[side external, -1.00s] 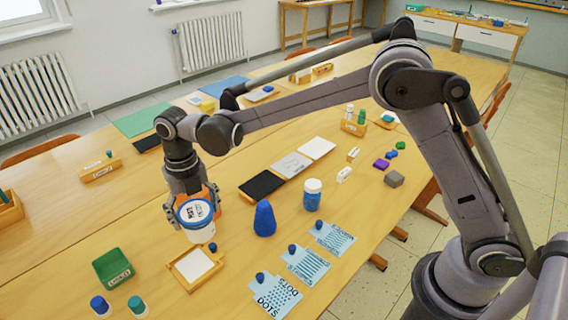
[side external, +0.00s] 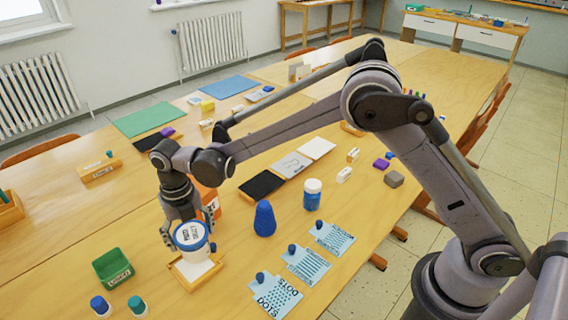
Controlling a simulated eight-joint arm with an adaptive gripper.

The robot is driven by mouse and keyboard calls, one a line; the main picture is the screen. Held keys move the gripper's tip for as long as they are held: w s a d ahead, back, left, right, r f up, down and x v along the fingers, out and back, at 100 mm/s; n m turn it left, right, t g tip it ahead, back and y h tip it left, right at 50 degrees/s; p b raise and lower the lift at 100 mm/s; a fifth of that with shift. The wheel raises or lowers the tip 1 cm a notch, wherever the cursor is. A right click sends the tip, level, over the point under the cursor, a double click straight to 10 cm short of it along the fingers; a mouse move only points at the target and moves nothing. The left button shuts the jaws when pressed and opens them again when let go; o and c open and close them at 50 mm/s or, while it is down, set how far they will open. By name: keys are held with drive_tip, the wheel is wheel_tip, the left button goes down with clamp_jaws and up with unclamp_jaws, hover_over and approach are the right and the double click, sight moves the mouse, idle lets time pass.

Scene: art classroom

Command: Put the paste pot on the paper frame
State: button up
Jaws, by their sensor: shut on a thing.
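The paste pot (side external: 191,238) is white with a blue rim and a printed white lid, and it stands upright. My gripper (side external: 188,230) is shut on it, with a finger on each side. The paper frame (side external: 185,284) is a shallow wooden tray with a white sheet inside. The pot is over the back part of the frame and hides some of the sheet. I cannot tell whether the pot's base touches the sheet.
An orange container (side external: 209,201) stands just behind my gripper. A blue cone (side external: 264,220) and a blue-and-white jar (side external: 312,195) stand to the right. A green box (side external: 112,268) is at the left. Light blue cards (side external: 306,266) lie at the right front.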

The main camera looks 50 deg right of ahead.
drive_tip(key=shift+f, duration=0.5)
drive_tip(key=o, duration=1.4)
